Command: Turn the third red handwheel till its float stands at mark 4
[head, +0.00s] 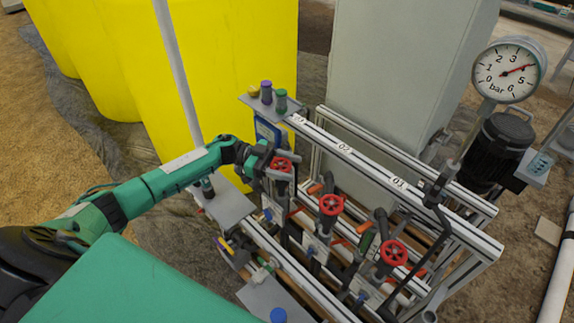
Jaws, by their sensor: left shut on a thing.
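Three red handwheels stand in a row on the skid: one at the far left (284,164), a middle one (331,204) and a near right one (394,252). Rail labels beside them seem to be numbered, with the highest at the far left wheel. My left gripper (277,166) reaches in from the left and is shut on the far left handwheel, partly covering it. The floats and their marks are too small or hidden to read. My right gripper is not in view.
Aluminium rails (365,165) frame the skid. Small coloured bottles (267,92) stand on a plate at its far left end. A pressure gauge (507,71) and a dark motor (502,150) are at right. Yellow tanks (225,60) and a grey tank (400,70) stand behind.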

